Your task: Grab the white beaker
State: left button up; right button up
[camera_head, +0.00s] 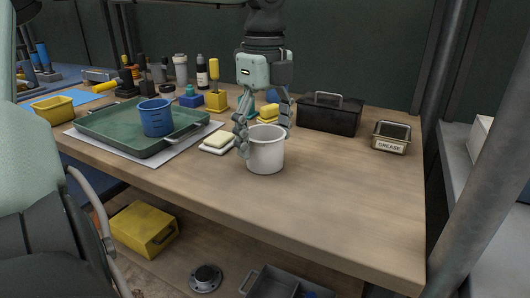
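The white beaker (265,152) stands upright on the wooden table near its front edge, in the middle of the head view. My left gripper (264,136) points down at it from above and behind. Its fingers are spread apart. One finger is at the left side of the beaker's rim, and the other is by the right rear of the rim. I cannot tell whether either finger touches the beaker. My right gripper is not in view.
A green tray (105,128) with a blue cup (156,118) is to the left. A sponge on a white dish (218,143) sits close to the beaker's left. A black toolbox (329,116) and a grease tin (391,138) are to the right. The front right tabletop (350,195) is clear.

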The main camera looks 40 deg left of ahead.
pick_arm(q)
jog(key=c, duration=1)
jog(key=shift+r, duration=0.1)
